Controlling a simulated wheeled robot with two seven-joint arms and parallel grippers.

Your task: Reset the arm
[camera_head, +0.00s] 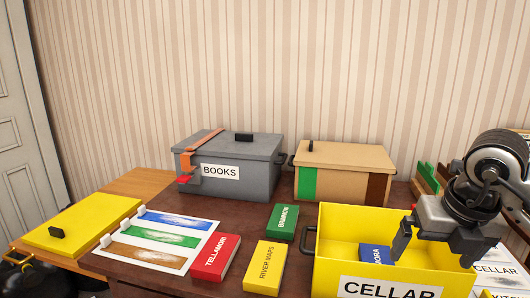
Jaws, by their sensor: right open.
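My right arm comes in from the right, and its right gripper (434,256) hangs over the open yellow box (340,239) labelled CELLAR. Its fingers are spread with nothing seen between them. A blue book (376,256) lies inside the box, partly hidden by the left finger; only the end of its title shows. I cannot tell whether the finger touches it. My left gripper is not in view.
Red (215,256), yellow (265,267) and green (282,222) books lie left of the box. Behind stand a closed grey BOOKS box (255,178) and a tan lidded box (341,174). A striped sheet (160,241) and yellow lid (85,222) lie left.

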